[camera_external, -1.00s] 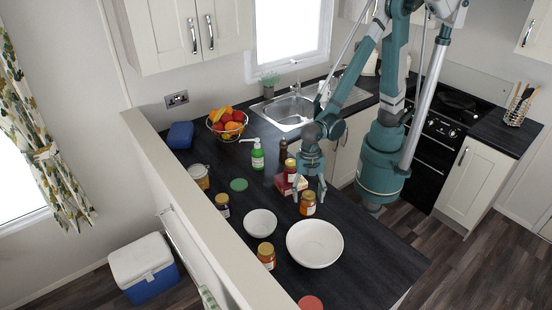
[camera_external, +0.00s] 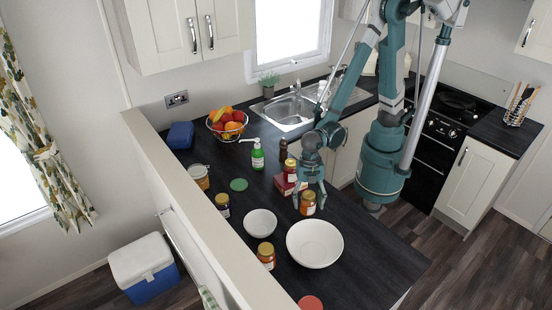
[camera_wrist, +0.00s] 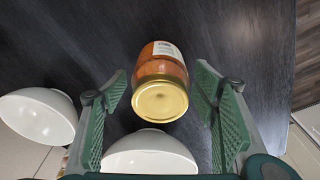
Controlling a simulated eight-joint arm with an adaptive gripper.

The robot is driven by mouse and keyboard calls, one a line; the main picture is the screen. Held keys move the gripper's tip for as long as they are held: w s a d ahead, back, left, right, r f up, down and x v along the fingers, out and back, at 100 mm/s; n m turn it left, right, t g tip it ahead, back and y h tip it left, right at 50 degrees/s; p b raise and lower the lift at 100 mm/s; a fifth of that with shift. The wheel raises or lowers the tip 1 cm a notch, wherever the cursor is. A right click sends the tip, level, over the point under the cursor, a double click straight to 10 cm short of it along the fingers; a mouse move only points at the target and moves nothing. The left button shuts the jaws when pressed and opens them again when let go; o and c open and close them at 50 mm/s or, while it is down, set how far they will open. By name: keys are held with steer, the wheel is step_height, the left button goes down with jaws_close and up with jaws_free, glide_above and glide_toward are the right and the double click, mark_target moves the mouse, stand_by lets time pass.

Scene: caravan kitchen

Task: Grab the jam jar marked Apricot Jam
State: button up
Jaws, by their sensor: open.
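A jar with orange contents and a gold lid (camera_external: 308,204) stands on the dark worktop, right of the red box. In the wrist view the same jar (camera_wrist: 160,72) shows its gold lid and part of a white label, whose text I cannot read. My gripper (camera_external: 310,192) is open just above and around this jar. In the wrist view my gripper's fingers (camera_wrist: 162,88) are apart, one on each side of the jar, with gaps on both sides. Another orange jar with a gold lid (camera_external: 266,257) stands at the front left; its label is too small to read.
A large white bowl (camera_external: 315,244) stands in front of the jar, and a smaller bowl (camera_external: 260,222) to its left. A jar (camera_external: 290,171) sits on a red box (camera_external: 286,186) close behind my gripper. A dark jar (camera_external: 222,205) stands further left. The worktop's right side is clear.

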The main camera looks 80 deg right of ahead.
mark_target(310, 197)
steer(key=shift+a+f, duration=0.15)
steer(key=shift+f, duration=0.9)
steer(key=c, duration=1.2)
steer(key=shift+o, duration=0.2)
steer(key=shift+r, duration=0.2)
steer(key=shift+r, duration=4.8)
